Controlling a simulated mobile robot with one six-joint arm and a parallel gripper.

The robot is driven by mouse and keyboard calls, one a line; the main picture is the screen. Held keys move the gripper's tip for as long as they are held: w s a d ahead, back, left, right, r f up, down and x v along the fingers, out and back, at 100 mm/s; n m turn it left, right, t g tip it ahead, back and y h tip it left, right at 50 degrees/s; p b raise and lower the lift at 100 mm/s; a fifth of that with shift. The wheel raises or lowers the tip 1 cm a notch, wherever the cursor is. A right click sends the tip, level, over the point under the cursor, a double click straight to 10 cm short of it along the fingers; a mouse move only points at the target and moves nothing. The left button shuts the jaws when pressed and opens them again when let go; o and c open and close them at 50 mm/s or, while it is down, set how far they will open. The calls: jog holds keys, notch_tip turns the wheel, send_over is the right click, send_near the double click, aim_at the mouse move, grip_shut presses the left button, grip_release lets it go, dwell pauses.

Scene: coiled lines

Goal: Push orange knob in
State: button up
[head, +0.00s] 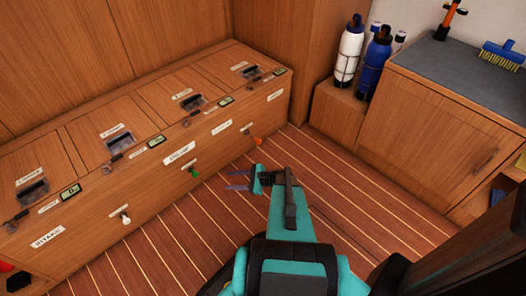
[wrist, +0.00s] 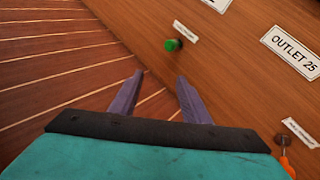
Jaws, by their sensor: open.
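The orange knob (head: 257,141) sticks out of the front of the wooden bench at its right end. In the wrist view the orange knob (wrist: 286,166) is at the lower right edge, partly cut off, right of my gripper. My gripper (head: 232,181) is open and empty, over the striped floor in front of the bench, apart from the knobs. In the wrist view its two fingers (wrist: 158,92) point toward the bench front, with the green knob (wrist: 173,45) beyond them. The green knob also shows in the head view (head: 194,172).
A white knob (head: 125,218) is on the bench front at the left. The wooden bench (head: 215,125) has several latched lids. A grey-topped cabinet (head: 425,135) stands at the right, with white and blue bottles (head: 375,62) beside it. The striped floor between is clear.

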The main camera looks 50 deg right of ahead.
jog(key=s+d+f+m+t+h+b, duration=0.25)
jog(key=d+m+t+b, duration=0.2)
jog(key=d, duration=0.85)
jog(key=m+t+h+b, duration=0.2)
jog(key=m+h+b, duration=0.1)
jog(key=m+h, duration=0.3)
send_near(260, 142)
jog(key=s, duration=0.6)
jog(key=shift+a+r+g, duration=0.25)
jog(key=shift+w, duration=0.15)
jog(key=w+b, duration=0.1)
jog(key=w, duration=0.3)
jog(key=w+b, duration=0.2)
jog(key=w, duration=0.2)
jog(key=w+d+b, duration=0.1)
jog(key=w+b, duration=0.1)
jog(key=w, duration=0.2)
jog(key=shift+w+f, duration=0.15)
jog(key=shift+w, duration=0.65)
grip_shut()
